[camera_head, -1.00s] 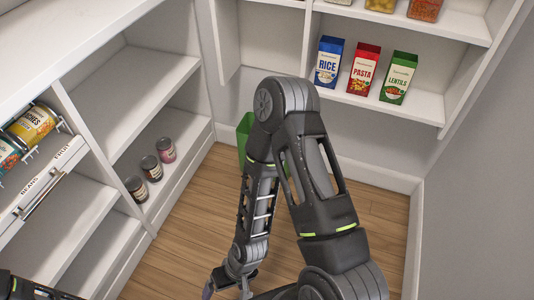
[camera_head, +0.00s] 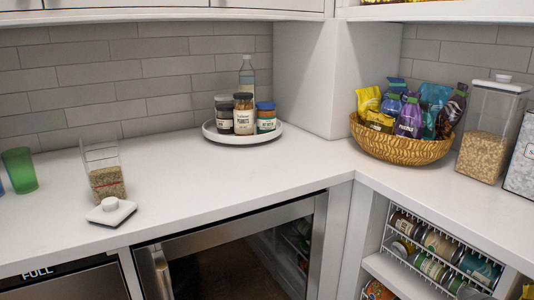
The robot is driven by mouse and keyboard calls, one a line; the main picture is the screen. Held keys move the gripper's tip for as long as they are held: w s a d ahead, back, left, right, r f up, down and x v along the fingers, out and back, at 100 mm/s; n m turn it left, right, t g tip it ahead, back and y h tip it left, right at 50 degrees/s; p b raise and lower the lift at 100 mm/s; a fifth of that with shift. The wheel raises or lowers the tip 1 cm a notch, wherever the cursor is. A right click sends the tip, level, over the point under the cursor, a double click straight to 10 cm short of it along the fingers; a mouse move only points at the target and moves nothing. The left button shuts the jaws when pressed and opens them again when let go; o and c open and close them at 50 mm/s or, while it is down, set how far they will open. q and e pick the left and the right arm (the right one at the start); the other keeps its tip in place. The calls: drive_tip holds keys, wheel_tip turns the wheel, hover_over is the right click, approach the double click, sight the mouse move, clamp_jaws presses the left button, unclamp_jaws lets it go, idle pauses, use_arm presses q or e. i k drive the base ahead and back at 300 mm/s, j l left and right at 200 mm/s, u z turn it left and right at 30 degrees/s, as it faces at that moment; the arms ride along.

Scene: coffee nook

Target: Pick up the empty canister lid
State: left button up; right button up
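A white square lid (camera_head: 111,211) with a round knob lies flat on the white counter, near its front edge at the left. Just behind it stands a clear, open-topped canister (camera_head: 104,172) with brownish grains in its lower part and a red line above them. The lid and the canister look separate. A second clear canister (camera_head: 490,130), with pale grains and its white lid on, stands at the far right. Neither of my grippers is in view.
A round white tray (camera_head: 242,136) with jars and a bottle stands in the back corner. A wicker basket (camera_head: 403,150) of snack bags is at the right. Green cup (camera_head: 19,170) at far left. The middle counter is clear; cabinets sit below.

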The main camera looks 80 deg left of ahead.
sight(112, 212)
drive_tip(key=k+j+u, duration=0.1)
drive_tip(key=u, duration=3.65)
